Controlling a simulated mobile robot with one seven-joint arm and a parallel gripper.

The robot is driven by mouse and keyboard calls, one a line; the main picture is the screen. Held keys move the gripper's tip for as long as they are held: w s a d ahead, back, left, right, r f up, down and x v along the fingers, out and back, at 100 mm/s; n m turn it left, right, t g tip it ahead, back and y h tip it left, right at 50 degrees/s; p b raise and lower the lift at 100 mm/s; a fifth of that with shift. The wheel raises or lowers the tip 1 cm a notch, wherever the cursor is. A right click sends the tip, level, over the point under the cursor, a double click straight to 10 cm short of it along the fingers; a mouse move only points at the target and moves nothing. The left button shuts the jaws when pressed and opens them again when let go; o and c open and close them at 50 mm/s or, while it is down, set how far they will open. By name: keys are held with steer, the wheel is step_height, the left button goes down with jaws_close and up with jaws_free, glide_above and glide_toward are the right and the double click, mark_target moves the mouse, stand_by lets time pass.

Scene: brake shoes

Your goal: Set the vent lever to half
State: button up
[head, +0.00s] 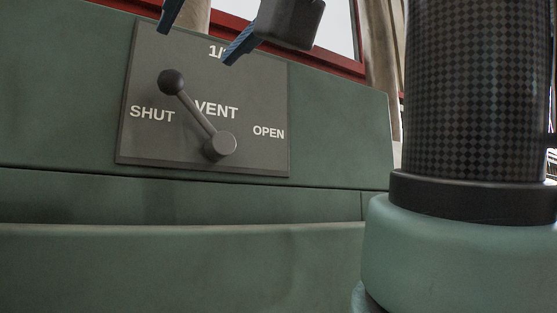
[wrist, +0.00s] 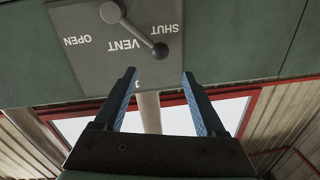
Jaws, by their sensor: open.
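The vent lever (head: 196,112) is a grey rod on a dark grey plate (head: 145,143), with a dark ball knob (head: 171,82) at its upper left end and a round pivot (head: 219,146) at lower right. It points up-left, between the SHUT label (head: 152,114) and the partly hidden 1/2 label (head: 214,51). My gripper (head: 197,47) is open and empty, its blue fingers above the knob. In the wrist view, which is upside down, the knob (wrist: 160,51) lies just beyond the fingertips (wrist: 158,74), between them sideways. No touch shows.
The plate is on a green panel (head: 60,100), with a ledge (head: 180,227) below it. A red-framed window (head: 340,62) is behind and above. The OPEN label (head: 268,132) is at the plate's right. The space around the knob looks clear.

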mark_target(175, 74)
steer(key=p+x, duration=0.6)
steer(key=x, duration=0.5)
steer(key=shift+r, duration=0.1)
steer(key=shift+w+a+p, duration=0.35)
steer(key=shift+w+a, duration=0.15)
steer(key=shift+w, duration=0.05)
jaws_close()
steer(key=shift+f, duration=0.3)
